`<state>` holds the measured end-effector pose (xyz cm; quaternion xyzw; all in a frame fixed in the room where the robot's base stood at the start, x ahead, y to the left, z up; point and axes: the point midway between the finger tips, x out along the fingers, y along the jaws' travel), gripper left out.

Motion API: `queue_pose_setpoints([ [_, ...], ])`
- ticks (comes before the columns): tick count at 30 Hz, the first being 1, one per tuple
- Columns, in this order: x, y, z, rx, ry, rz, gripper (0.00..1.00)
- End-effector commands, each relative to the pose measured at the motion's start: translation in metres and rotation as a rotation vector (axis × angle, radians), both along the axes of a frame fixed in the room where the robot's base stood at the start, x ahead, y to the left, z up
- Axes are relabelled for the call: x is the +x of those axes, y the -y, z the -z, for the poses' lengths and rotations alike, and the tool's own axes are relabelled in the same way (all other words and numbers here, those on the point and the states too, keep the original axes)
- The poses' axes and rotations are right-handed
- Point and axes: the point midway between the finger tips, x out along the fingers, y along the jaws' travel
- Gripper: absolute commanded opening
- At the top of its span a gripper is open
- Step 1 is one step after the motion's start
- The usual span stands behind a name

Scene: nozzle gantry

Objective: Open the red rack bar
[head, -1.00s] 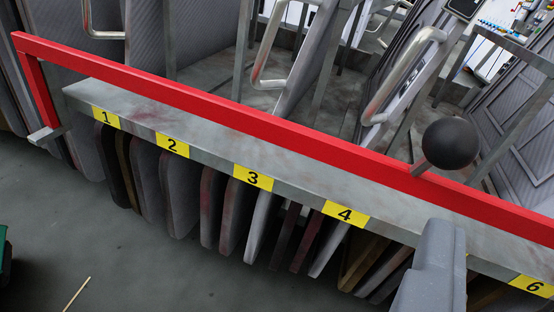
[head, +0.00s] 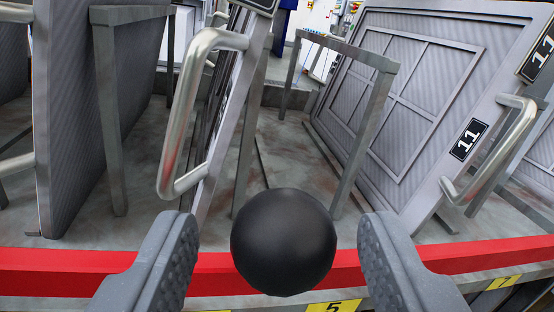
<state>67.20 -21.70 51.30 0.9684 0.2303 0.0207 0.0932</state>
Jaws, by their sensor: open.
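The red rack bar (head: 460,255) runs across the lower part of the view, along the front of the rack. Its black ball knob (head: 284,242) stands between the two grey fingers of my gripper (head: 282,262). The gripper is open, with a visible gap between the knob and each finger. The knob hides part of the bar behind it, and the fingers cover other parts of the bar.
Grey panels with metal handles stand behind the bar; one handle (head: 180,120) is left of the knob, another (head: 490,160) at right on the panel labelled 11. Grey upright frames (head: 365,120) divide the slots. Yellow number label 5 (head: 338,305) shows below the bar.

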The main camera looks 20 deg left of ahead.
Motion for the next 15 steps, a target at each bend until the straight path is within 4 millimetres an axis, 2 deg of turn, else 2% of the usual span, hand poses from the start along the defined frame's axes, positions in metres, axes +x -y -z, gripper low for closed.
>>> queue_pose_setpoints([
  [6,0.016,-0.008,0.0,-0.001,0.0,0.0,0.5],
  [15,0.019,-0.009,-0.001,0.0,0.001,0.0,0.5],
])
